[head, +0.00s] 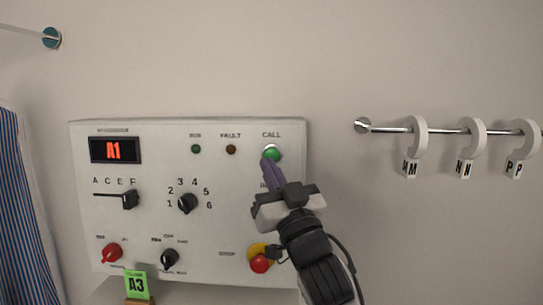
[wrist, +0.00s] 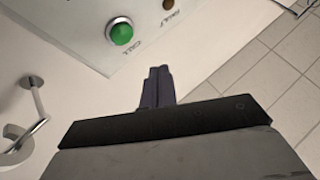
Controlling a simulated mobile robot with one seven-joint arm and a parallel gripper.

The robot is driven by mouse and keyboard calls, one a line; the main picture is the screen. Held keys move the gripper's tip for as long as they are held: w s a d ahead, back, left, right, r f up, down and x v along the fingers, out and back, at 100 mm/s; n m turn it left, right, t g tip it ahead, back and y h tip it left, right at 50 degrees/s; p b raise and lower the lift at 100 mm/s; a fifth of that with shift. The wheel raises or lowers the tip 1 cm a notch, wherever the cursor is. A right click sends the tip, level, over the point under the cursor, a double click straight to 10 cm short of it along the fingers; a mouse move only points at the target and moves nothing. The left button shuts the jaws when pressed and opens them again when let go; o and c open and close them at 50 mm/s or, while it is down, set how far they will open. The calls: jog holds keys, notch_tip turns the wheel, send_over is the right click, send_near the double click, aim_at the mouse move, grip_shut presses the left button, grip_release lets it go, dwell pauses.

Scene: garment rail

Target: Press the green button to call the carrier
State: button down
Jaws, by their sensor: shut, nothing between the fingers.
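The green button (head: 271,153) sits under the word CALL at the upper right of the white control panel (head: 225,262). In the wrist view the green button (wrist: 121,32) shows whole, domed in a pale ring, beyond and left of the fingertips. My gripper (head: 267,163) is shut and empty, its dark fingers pointing up at the panel. In the head view its tips overlap the button's lower left edge. In the wrist view the gripper (wrist: 159,72) appears apart from the button.
A red button on yellow (head: 261,262) sits beside my wrist. A rail (head: 390,130) with lettered white hooks is at right; striped cloth (head: 22,200) hangs at left.

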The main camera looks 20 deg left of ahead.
aim_at(272, 155)
jog(key=shift+w+a, duration=0.25)
jog(key=shift+w, duration=0.6)
jog(key=shift+w+a, duration=0.25)
jog(key=shift+w, duration=0.6)
jog(key=shift+w+a, duration=0.25)
jog(key=shift+w, duration=0.6)
jog(key=shift+w+a, duration=0.15)
jog(key=shift+w, duration=0.25)
